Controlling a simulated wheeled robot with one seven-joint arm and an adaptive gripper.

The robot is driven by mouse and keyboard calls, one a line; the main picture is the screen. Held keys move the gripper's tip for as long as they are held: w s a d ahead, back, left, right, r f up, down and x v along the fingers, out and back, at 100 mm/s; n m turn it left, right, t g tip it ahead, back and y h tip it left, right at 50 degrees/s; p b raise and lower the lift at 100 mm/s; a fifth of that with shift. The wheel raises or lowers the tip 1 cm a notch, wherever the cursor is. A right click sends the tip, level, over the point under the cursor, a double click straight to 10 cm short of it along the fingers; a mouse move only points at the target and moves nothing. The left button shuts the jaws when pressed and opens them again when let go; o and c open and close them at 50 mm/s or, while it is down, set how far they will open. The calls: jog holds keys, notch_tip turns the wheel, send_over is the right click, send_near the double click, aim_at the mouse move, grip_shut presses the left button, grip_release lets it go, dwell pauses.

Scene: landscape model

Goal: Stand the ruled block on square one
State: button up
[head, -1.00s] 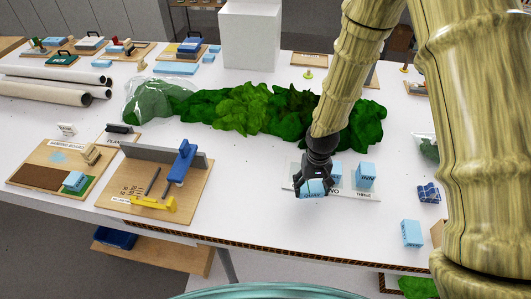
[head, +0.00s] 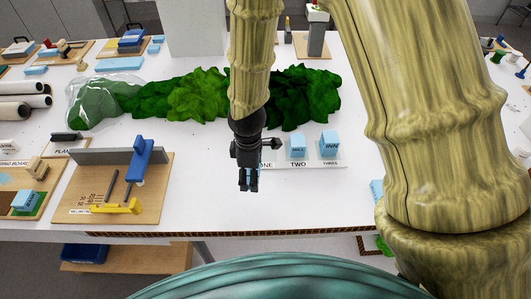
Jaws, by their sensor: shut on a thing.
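My gripper (head: 248,183) hangs with fingers pointing down, just left of and in front of the white numbered strip (head: 313,163). It is shut on a light blue block (head: 248,180), of which only a little shows between the dark fingers. Its face and any ruling cannot be made out. Square one, at the left end of the strip, is partly covered by my gripper; part of the word ONE shows. A blue block (head: 297,147) stands upright behind TWO, and a blue block marked INN (head: 329,144) behind THREE.
A green hedge (head: 205,95) runs behind the strip. A board (head: 115,190) with a grey fence, a blue tool (head: 142,160) and a yellow piece (head: 118,208) lies left. Another blue block (head: 377,190) is partly behind my arm. White table is clear between board and gripper.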

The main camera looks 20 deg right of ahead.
jog(key=shift+a+f+n, duration=0.1)
jog(key=shift+a+n, duration=0.1)
jog(key=shift+n, duration=0.4)
jog(key=shift+w+d, duration=0.1)
jog(key=p, duration=0.4)
send_over(265, 151)
jog(key=shift+f, duration=0.65)
jog(key=shift+f+p, duration=0.75)
jog(key=shift+f, duration=1.05)
jog(key=shift+f, duration=0.1)
jog(key=o, duration=0.6)
jog(key=shift+r+b, duration=1.55)
jog(key=shift+r, duration=4.6)
